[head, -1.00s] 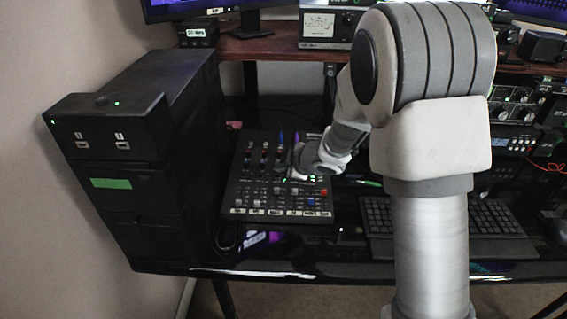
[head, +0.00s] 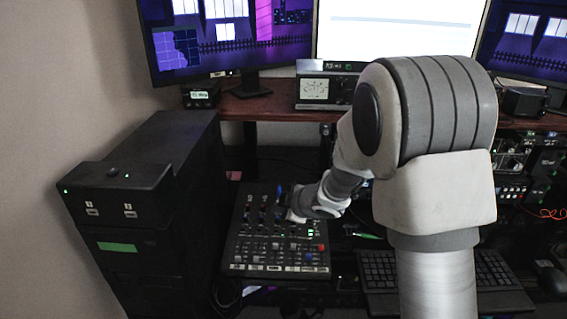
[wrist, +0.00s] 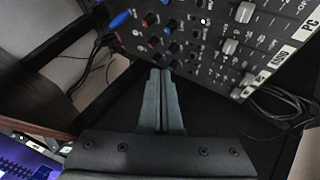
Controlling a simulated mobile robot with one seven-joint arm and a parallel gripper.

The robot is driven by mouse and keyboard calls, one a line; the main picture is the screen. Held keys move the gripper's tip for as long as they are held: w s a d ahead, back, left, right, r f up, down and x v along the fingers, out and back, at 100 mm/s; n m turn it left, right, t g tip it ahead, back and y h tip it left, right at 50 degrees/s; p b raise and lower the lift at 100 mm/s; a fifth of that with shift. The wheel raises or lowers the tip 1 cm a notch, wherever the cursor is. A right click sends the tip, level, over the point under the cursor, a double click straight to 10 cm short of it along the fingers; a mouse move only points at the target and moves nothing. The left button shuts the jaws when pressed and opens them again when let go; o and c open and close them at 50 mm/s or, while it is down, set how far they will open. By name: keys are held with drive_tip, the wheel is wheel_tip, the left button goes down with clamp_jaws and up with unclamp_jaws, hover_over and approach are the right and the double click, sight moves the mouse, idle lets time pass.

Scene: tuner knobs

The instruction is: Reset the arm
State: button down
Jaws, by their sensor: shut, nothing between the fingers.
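My gripper (wrist: 161,74) shows in the wrist view with its two grey fingers together and nothing between them. Its fingertips are at the edge of the audio mixer (wrist: 200,45), close to a row of small red and dark knobs; I cannot tell whether they touch. In the head view the mixer (head: 236,255) lies on the desk, left of my arm, with labelled faders at its front. My arm reaches over its right rear part, and the fingers are too small to make out there. A blue knob (wrist: 120,19) stands at the mixer's edge in the wrist view.
A black tower case (head: 150,190) stands left of the mixer. A keyboard (head: 378,272) and a mouse (head: 552,280) lie to the right. A wooden shelf (head: 250,106) with monitors and a meter box (head: 325,90) is behind. Cables (wrist: 285,105) hang near the mixer.

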drive_tip(key=s+d+r+m+t+h+p, duration=0.1)
drive_tip(key=s+d+r+m+h+p, duration=0.3)
drive_tip(key=d+r, duration=0.5)
drive_tip(key=s+d+r+m+t+h+p, duration=0.1)
drive_tip(key=s+d+r+m+h, duration=0.2)
drive_tip(key=s+d+r+m, duration=0.65)
drive_tip(key=s+a+r+m+g+p, duration=0.1)
drive_tip(key=s+r+m+g+p, duration=0.1)
drive_tip(key=s, duration=0.7)
drive_tip(key=s+a+r+m+g+y+p, duration=0.1)
drive_tip(key=s+r, duration=0.4)
drive_tip(key=s, duration=0.5)
drive_tip(key=shift+a+m+g+p, duration=0.4)
drive_tip(key=shift+g+p, duration=0.3)
drive_tip(key=shift+p, duration=0.15)
drive_tip(key=shift+r, duration=0.1)
